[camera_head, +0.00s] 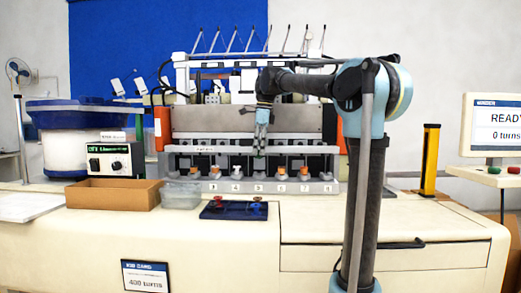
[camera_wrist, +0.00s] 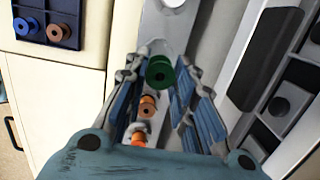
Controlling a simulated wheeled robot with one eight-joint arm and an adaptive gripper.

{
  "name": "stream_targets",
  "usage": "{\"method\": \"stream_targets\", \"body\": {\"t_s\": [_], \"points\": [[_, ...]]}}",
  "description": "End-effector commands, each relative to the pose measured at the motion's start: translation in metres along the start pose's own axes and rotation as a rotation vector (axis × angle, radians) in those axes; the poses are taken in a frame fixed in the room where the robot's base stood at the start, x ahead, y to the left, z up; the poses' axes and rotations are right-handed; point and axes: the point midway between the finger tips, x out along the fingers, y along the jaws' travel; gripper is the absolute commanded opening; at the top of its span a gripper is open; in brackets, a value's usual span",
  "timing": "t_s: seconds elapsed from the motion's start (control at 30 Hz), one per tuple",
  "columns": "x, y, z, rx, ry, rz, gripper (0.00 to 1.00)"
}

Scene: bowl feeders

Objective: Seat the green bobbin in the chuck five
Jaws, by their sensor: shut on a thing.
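My gripper (camera_head: 261,139) hangs above the row of chucks. In the wrist view its fingers (camera_wrist: 160,85) are closed on the green bobbin (camera_wrist: 161,72), which sits between the fingertips. In the head view the gripper is over the station labelled 5 (camera_head: 258,188). Chuck five is largely hidden beneath the bobbin in the wrist view, so I cannot tell whether the bobbin touches it. Orange bobbins (camera_wrist: 148,106) stand in the neighbouring stations, showing between the fingers; one also shows in the head view (camera_head: 281,171).
A dark blue tray (camera_head: 233,213) holding a few bobbins lies in front of the row. A cardboard box (camera_head: 112,194) and a clear bin (camera_head: 181,196) stand to its left. The machine's frame and bar rise behind the chucks. The counter right of the tray is clear.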

Motion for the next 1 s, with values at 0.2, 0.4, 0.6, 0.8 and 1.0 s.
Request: {"method": "stream_targets", "body": {"t_s": [0.2, 0.4, 0.6, 0.8, 1.0], "points": [[0.015, -0.002, -0.006, 0.006, 0.0, 0.0, 0.08], [0.034, -0.002, -0.01, 0.008, 0.0, 0.0, 0.08], [0.048, -0.002, -0.013, 0.009, 0.0, -0.001, 0.08], [0.054, -0.002, -0.013, 0.009, 0.0, -0.001, 0.08], [0.055, -0.002, -0.013, 0.009, 0.0, -0.001, 0.08]]}}
